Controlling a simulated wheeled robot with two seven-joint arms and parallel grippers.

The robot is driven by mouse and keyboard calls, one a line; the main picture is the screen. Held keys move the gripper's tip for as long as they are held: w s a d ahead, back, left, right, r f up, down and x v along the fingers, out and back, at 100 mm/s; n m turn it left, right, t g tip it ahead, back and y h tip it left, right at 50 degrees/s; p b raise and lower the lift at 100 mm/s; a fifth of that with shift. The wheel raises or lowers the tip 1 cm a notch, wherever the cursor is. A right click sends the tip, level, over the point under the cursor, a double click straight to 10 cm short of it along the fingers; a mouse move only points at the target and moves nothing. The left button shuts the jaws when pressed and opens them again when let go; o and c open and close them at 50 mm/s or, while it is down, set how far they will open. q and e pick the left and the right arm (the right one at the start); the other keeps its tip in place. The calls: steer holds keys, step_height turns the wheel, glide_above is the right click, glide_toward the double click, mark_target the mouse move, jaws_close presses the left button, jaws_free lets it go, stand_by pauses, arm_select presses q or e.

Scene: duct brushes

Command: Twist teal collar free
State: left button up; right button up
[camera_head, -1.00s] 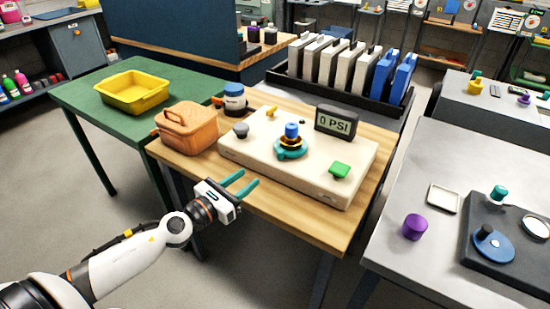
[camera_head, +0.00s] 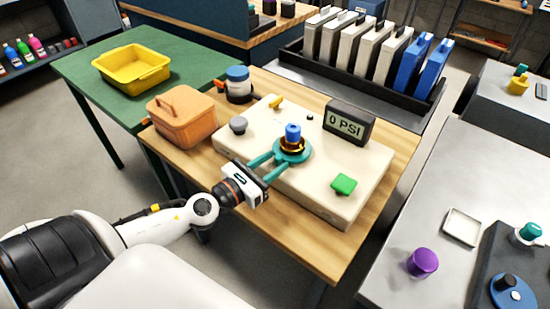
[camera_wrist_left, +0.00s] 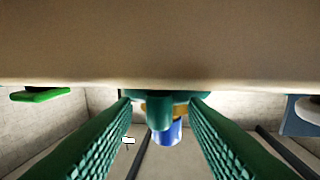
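The teal collar (camera_head: 292,153) sits around the base of a brass-coloured fitting with a blue top (camera_head: 293,132), on the cream panel (camera_head: 235,150). My left gripper (camera_head: 279,158) has its two teal fingers spread at the collar's near left side. In the left wrist view the fingertips (camera_wrist_left: 160,101) are apart, with a downward-hanging part of the teal collar (camera_wrist_left: 160,112) between them and visible gaps on both sides. The blue top (camera_wrist_left: 168,133) shows below it. Whether the fingers touch the collar's rim is unclear. My right gripper is not in view.
A gauge reading "0 PSI" (camera_head: 349,123), a green knob (camera_head: 344,184) and a grey knob (camera_head: 238,125) stand on the panel. An orange box (camera_head: 183,118) and a blue-lidded jar (camera_head: 238,84) are to the left. The wooden table's front edge is clear.

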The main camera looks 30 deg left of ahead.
arm_select(q)
steer(key=shift+s, duration=0.1)
steer(key=shift+c, duration=0.2)
jaws_close()
steer(key=shift+d+r+p, duration=0.1)
steer(key=shift+r+p, duration=0.1)
steer(key=shift+p, duration=0.2)
steer(key=d+n+y+p, duration=0.1)
steer(key=y+p, duration=0.1)
steer(key=d+n+y+p, duration=0.1)
steer(key=n+y+p, duration=0.1)
steer(key=y+p, duration=0.1)
steer(key=shift+d+r, duration=0.1)
steer(key=shift+r, duration=0.05)
steer(key=n+y, duration=0.1)
steer(key=d+n+y+p, duration=0.1)
steer(key=y, duration=0.1)
steer(key=shift+w+d, duration=0.25)
steer(key=shift+w+d+f+n+g+y+p, duration=0.1)
steer(key=shift+w+d+n+g+y+p, duration=0.15)
steer(key=shift+n+y, duration=0.5)
steer(key=shift+w+d+f+n+g+y+p, duration=0.15)
steer(key=shift+d+n+g+y, duration=0.25)
steer(key=shift+y, duration=0.55)
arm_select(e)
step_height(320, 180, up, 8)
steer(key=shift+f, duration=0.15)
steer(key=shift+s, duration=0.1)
arm_select(q)
steer(key=shift+r, duration=0.1)
